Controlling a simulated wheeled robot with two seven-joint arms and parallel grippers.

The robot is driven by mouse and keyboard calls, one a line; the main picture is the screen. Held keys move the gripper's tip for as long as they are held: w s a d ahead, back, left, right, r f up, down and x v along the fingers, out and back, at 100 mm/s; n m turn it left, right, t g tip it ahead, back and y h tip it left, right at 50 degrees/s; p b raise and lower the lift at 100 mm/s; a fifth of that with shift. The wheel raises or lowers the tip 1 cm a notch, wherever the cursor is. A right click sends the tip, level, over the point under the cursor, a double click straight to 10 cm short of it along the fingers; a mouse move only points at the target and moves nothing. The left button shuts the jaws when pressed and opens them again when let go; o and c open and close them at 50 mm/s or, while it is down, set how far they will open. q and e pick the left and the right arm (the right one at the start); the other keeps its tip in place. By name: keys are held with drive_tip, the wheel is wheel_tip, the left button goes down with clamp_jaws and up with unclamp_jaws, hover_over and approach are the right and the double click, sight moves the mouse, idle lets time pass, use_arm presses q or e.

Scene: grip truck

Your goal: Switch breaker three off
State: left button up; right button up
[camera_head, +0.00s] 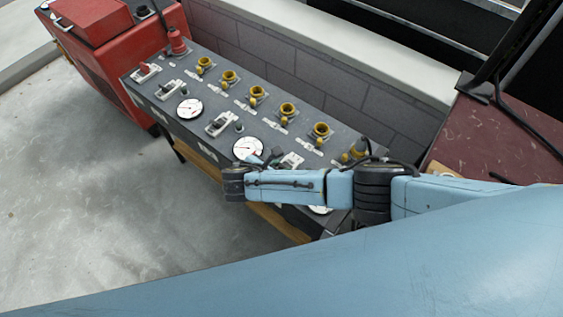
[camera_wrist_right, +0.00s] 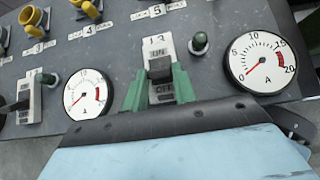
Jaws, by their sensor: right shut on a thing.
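The dark grey control panel (camera_head: 205,140) carries a row of breakers with white plates. In the right wrist view, a breaker (camera_wrist_right: 159,48) with a white plate marked ON and OFF stands between two round gauges; a "3" seems to show on its plate. My right gripper (camera_wrist_right: 158,88) has its green fingers shut on this breaker's black lever (camera_wrist_right: 160,68). ON shows above the lever and OFF below it. In the head view, my right gripper (camera_head: 273,160) is over the panel's near right part, partly hiding the breaker (camera_head: 291,160). My left gripper is not in view.
Gauges (camera_head: 248,147) and small green knobs (camera_wrist_right: 200,42) sit beside the breakers. Yellow-ringed sockets (camera_head: 256,94) line the panel's far side. A red plug (camera_head: 177,43) stands at the far left end, near a red box (camera_head: 95,20). A brick wall (camera_head: 290,70) runs behind.

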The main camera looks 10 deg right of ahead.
drive_tip(key=shift+s+a+f+t+h, duration=0.2)
drive_tip(key=shift+t+h, duration=0.1)
drive_tip(key=shift+h, duration=0.1)
drive_tip(key=shift+a+t+h+b, duration=0.1)
drive_tip(key=shift+t+h+b, duration=0.2)
drive_tip(key=shift+h+b, duration=0.1)
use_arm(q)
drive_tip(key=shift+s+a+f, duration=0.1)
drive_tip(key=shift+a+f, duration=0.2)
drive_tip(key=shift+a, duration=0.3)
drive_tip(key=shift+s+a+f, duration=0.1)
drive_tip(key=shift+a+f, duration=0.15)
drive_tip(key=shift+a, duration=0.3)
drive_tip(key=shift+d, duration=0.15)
use_arm(e)
drive_tip(key=o, duration=1)
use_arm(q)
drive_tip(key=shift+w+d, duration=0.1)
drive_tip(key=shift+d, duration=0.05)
